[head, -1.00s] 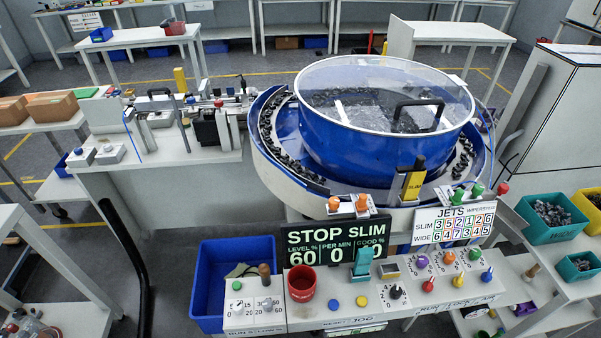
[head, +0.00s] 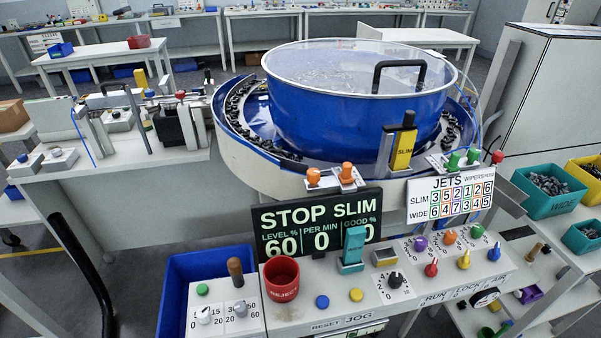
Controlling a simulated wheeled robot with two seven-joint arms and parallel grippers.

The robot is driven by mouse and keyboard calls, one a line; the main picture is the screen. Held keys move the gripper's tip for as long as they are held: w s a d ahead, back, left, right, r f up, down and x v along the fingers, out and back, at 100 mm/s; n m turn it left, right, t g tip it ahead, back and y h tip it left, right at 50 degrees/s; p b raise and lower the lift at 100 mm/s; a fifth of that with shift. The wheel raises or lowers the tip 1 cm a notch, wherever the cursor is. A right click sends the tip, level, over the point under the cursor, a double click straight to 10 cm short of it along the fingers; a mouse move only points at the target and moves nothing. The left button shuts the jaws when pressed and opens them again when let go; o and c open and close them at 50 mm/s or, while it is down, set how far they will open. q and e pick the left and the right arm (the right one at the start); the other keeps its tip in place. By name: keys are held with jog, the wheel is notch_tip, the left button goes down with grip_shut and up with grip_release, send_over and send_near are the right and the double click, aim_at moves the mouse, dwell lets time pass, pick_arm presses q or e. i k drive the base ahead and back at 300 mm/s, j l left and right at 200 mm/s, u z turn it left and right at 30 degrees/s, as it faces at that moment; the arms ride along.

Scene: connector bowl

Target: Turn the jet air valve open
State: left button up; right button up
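The control panel (head: 330,309) of the bowl feeder is in the lower middle and right of the head view. On its right part stand a red knob (head: 431,268), a yellow knob (head: 464,259) and a blue knob (head: 494,252). The front edge below them reads RUN, LOCK and AIR, with AIR nearest the blue knob. A purple knob (head: 420,243), an orange knob (head: 449,236) and a green knob (head: 477,231) stand behind them under the JETS sign (head: 450,199). A round gauge (head: 487,297) sits below the front edge. Neither gripper is in view.
The blue bowl (head: 360,113) with a clear lid stands behind the panel. A black display (head: 316,226) reads STOP SLIM. A red REJECT cup (head: 282,279) and a blue bin (head: 180,289) are at left. Teal bins (head: 549,204) stand at right.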

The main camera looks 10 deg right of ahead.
aim_at(493, 254)
jog(key=z, duration=1.65)
jog(key=i+l+u, duration=0.3)
jog(key=l+u, duration=0.3)
